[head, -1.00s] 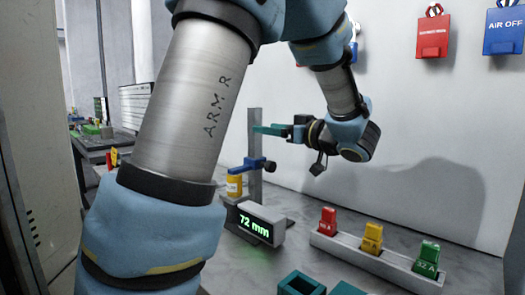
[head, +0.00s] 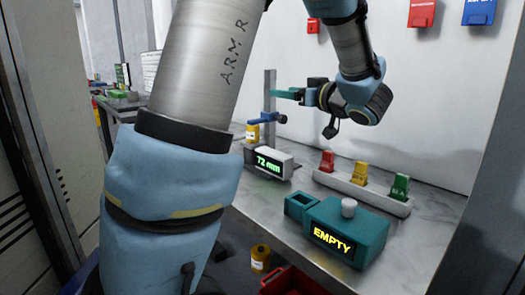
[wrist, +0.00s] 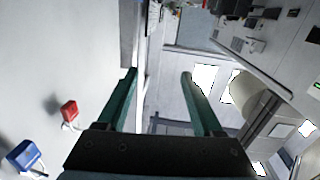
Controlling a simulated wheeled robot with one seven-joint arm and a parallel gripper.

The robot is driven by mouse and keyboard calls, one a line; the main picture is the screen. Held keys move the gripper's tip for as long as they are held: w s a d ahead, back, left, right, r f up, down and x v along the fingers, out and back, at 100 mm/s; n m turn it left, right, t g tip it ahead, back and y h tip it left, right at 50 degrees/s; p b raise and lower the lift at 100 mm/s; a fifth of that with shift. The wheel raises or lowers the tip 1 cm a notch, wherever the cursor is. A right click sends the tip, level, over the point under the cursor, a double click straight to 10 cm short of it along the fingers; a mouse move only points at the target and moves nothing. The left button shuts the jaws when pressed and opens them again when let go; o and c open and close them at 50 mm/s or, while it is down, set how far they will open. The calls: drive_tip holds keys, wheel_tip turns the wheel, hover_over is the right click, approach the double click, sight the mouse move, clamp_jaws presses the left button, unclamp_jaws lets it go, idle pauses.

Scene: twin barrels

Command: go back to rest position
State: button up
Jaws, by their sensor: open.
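My gripper (head: 287,94) points left above the bench in the head view, beside the upper part of a grey post. Its teal fingers also show in the wrist view (wrist: 160,82), spread wide apart with nothing between them. My blue and grey arm reaches over the bench and bends down to it. A yellow barrel (head: 252,132) stands at the gauge (head: 269,118), under its blue slide. A second yellow barrel (head: 260,258) is low in front of the bench, partly cut off by its surroundings.
A display (head: 272,161) reads 72 mm. A teal box (head: 345,232) reading EMPTY stands at the bench's front. A rail (head: 362,190) holds red, yellow and green blocks. A red bin (head: 290,282) is below. Red (head: 422,13) and blue (head: 479,11) tags hang on the wall.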

drive_tip(key=w+f+m+h+p, duration=0.25)
drive_tip(key=w+m+h, duration=0.2)
drive_tip(key=h, duration=0.25)
drive_tip(key=f+m+g+h+p, duration=0.1)
drive_tip(key=f, duration=0.1)
drive_tip(key=s+a+f+m+g+h+p, duration=0.1)
drive_tip(key=f+h, duration=0.1)
drive_tip(key=s+f+m+g+h+p, duration=0.1)
drive_tip(key=shift+s+a+f+h, duration=0.25)
drive_tip(key=shift+a+f+h, duration=0.1)
drive_tip(key=shift+f+h, duration=0.05)
drive_tip(key=s+a+f+g+p, duration=0.1)
drive_tip(key=s+a+f+g, duration=0.1)
drive_tip(key=s, duration=0.4)
drive_tip(key=s+a+f+m+g+p, duration=0.1)
drive_tip(key=s+a+f+g, duration=0.2)
drive_tip(key=s, duration=0.4)
drive_tip(key=s+a+f+g+y+p, duration=0.1)
drive_tip(key=s+a+f+g, duration=0.2)
drive_tip(key=s+a, duration=0.3)
drive_tip(key=shift+s+a+g, duration=0.25)
drive_tip(key=shift+g, duration=0.65)
